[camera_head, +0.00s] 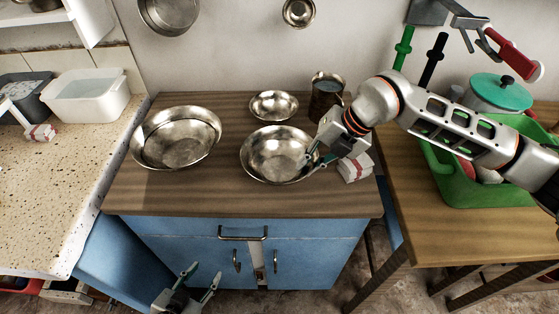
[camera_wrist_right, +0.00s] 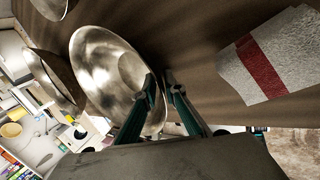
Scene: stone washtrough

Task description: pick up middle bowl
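The middle bowl (camera_head: 272,158), shiny metal and wide, stands upright on the wooden cabinet top. It also shows in the right wrist view (camera_wrist_right: 105,72). My right gripper (camera_head: 319,155) is at the bowl's right rim, pointing down. In the right wrist view my right gripper (camera_wrist_right: 160,80) has one finger over the bowl's inside and the other outside the rim. A narrow gap shows between the fingertips; contact with the rim is unclear. My left gripper (camera_head: 204,272) is open and empty, low in front of the blue cabinet.
A larger metal bowl (camera_head: 178,140) stands left and a small bowl (camera_head: 274,105) behind. A metal mug (camera_head: 325,95) stands back right. A green rack (camera_head: 470,190) stands on the right table.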

